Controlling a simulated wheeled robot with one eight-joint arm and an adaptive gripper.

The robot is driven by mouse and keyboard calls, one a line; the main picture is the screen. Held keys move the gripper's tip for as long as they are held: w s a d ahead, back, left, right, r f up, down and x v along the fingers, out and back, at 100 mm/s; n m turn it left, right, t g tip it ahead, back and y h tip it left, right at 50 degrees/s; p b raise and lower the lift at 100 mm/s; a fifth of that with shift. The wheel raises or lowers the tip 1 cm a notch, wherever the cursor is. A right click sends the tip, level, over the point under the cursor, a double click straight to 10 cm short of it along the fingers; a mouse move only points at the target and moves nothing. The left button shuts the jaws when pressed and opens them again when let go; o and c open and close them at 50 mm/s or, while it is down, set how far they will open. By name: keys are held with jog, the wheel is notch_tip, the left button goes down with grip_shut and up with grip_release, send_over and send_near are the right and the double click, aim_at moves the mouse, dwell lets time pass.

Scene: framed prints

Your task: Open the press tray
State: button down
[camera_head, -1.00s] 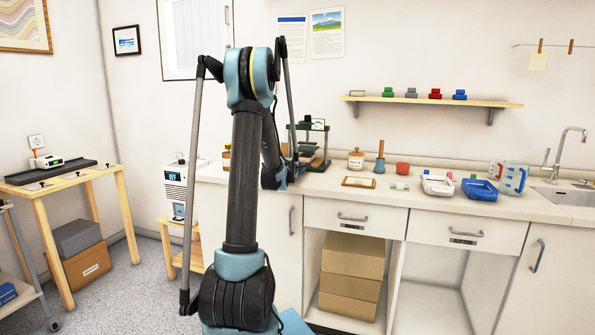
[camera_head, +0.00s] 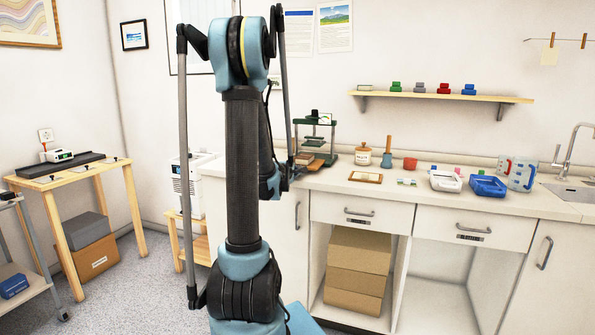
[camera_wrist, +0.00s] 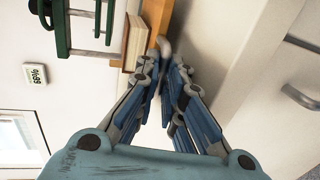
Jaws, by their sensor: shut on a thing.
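The press (camera_head: 330,135) is a dark green frame on the left part of the counter; part of it shows in the wrist view (camera_wrist: 62,22). Its wooden tray (camera_head: 314,166) shows low at the press's front, beside my gripper. In the wrist view the tray (camera_wrist: 158,14) is an orange-brown strip with a grey handle (camera_wrist: 164,46) at its end. A pale stack with a brown cover (camera_wrist: 134,40) lies beside it. My gripper (camera_wrist: 164,72) is shut on the handle, its blue-grey fingers close together. In the head view my arm hides most of the gripper.
A white device (camera_head: 190,187) stands left, behind my arm.

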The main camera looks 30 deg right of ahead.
jog(key=shift+s+a, duration=0.45)
jog(key=shift+a, duration=0.1)
jog(key=c, duration=2)
grip_release()
jog(key=shift+w+f, duration=0.1)
jog(key=v, duration=1.2)
jog(key=shift+f, duration=0.15)
